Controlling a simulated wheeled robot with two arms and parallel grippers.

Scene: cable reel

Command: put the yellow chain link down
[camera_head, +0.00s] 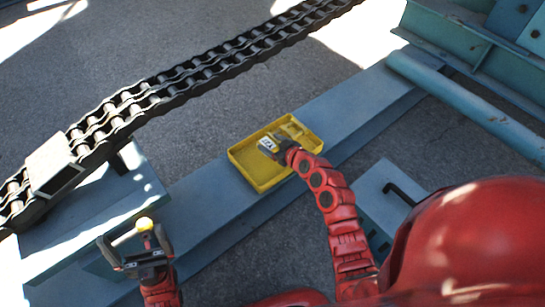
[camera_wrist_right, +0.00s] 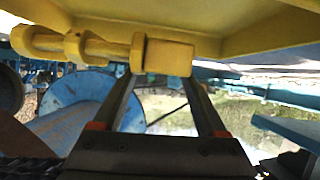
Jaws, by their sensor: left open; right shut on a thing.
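My right gripper (camera_head: 277,148) is over the yellow tray (camera_head: 243,167) in the head view. In the right wrist view it (camera_wrist_right: 165,85) is shut on a yellow block-shaped part (camera_wrist_right: 168,57), which I take to be the yellow chain link. A yellow rod with collars (camera_wrist_right: 75,45) extends left of that part. The tray's yellow surface (camera_wrist_right: 260,35) fills the top of this view. I cannot tell whether the held part touches the tray. My left gripper (camera_head: 135,248) is open, its fingers apart, at the lower left.
The tray rests on a long blue-grey beam (camera_head: 340,110). A heavy dark chain (camera_head: 180,83) crosses the upper left, with a grey block (camera_head: 53,165) around it. A blue-grey box with a black handle (camera_head: 385,205) stands at right. Blue steelwork (camera_head: 470,55) fills the upper right.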

